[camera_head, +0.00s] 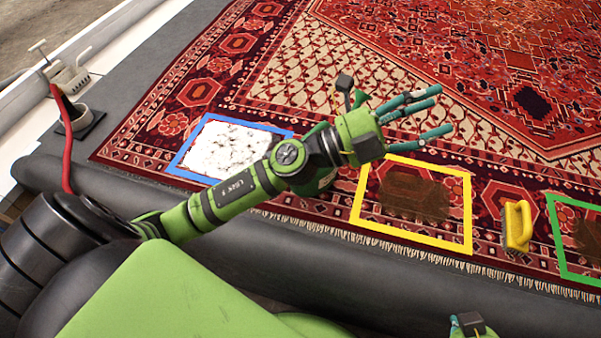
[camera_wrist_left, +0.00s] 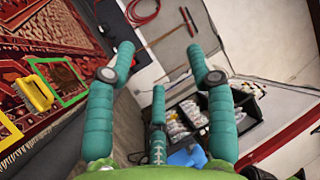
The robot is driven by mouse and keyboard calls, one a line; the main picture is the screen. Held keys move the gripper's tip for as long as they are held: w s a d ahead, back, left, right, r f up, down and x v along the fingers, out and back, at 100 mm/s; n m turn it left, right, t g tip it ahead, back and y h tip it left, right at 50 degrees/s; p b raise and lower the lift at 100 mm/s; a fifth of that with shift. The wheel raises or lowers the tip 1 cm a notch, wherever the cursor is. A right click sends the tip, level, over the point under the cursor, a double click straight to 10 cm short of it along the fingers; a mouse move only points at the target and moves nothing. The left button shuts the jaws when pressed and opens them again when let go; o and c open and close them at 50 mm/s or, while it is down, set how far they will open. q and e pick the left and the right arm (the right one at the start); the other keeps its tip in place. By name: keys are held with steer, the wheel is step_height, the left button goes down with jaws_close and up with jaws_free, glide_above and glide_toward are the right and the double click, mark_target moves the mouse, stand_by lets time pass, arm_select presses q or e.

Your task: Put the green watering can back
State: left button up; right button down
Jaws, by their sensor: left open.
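A dark green rounded shape, apparently the watering can (camera_head: 326,182), shows in the head view from behind my left wrist. A dark green piece like its spout sticks out above the wrist. Most of it is hidden by my arm, so I cannot tell its pose or whether the arm touches it. My left gripper (camera_head: 440,110) is open and empty, its fingers pointing right over the rug. The left wrist view also shows its spread fingers (camera_wrist_left: 160,62) with nothing between them. My right gripper (camera_head: 466,325) barely shows at the bottom edge; its jaws cannot be judged.
The patterned rug (camera_head: 215,70) carries a blue frame (camera_head: 190,146) around a white patch, a yellow frame (camera_head: 412,238) around a brown stain and a green frame (camera_head: 560,240). A yellow brush (camera_head: 517,226) lies between the latter two. A black crate (camera_wrist_left: 250,108) holds bottles.

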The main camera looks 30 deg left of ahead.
arm_select(q)
steer(key=s+a+f+n+t+y, duration=0.1)
steer(key=s+a+f+n+y, duration=0.1)
steer(key=a+f+n+y, duration=1.6)
steer(key=s+d+f+n+g+h, duration=0.1)
steer(key=s+d+f+n+g, duration=0.2)
steer(key=s, duration=0.4)
steer(key=s+d+f+n+g+h, duration=0.1)
steer(key=s+d+f+n+g, duration=0.2)
steer(key=s+f+g, duration=0.2)
step_height(320, 180, down, 2)
steer(key=shift+s+f+g, duration=0.1)
steer(key=shift+s+g, duration=0.2)
steer(key=shift+s, duration=0.6)
steer(key=shift+a, duration=0.1)
